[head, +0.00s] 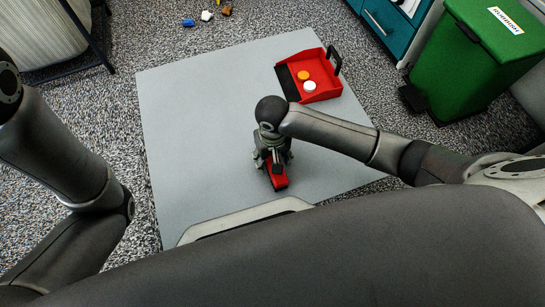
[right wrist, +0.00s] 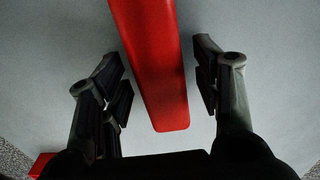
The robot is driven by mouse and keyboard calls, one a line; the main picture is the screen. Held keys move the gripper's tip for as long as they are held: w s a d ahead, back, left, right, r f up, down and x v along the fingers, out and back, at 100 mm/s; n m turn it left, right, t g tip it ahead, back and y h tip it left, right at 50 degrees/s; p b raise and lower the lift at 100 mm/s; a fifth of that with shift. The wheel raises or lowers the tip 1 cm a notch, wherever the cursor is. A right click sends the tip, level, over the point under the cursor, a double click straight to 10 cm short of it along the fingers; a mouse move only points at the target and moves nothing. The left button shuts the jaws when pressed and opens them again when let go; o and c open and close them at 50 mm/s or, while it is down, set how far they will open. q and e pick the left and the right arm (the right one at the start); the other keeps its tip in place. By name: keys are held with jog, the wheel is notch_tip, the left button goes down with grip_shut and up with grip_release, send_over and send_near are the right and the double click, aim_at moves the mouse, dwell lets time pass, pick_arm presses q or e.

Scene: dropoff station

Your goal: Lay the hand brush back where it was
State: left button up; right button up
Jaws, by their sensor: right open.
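The hand brush shows as a red handle (head: 279,181) on the grey mat (head: 190,130) in the head view. My right gripper (head: 272,162) is above the handle and partly covers the brush. In the right wrist view the red handle (right wrist: 155,75) lies between the two fingers of my right gripper (right wrist: 162,90). The fingers are open, with a gap on both sides of the handle. The brush's bristle end is hidden. My left arm is in the head view at the left, but its gripper is out of view.
A red dustpan (head: 322,72) with an orange and a white round piece in it lies at the mat's far right. A green rubbish bin (head: 490,55) stands at the right. Small blue, white and orange pieces (head: 206,16) lie on the carpet. The mat's left part is clear.

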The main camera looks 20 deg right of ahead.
aim_at(272, 158)
notch_tip(272, 158, up, 11)
jog(key=p, duration=0.7)
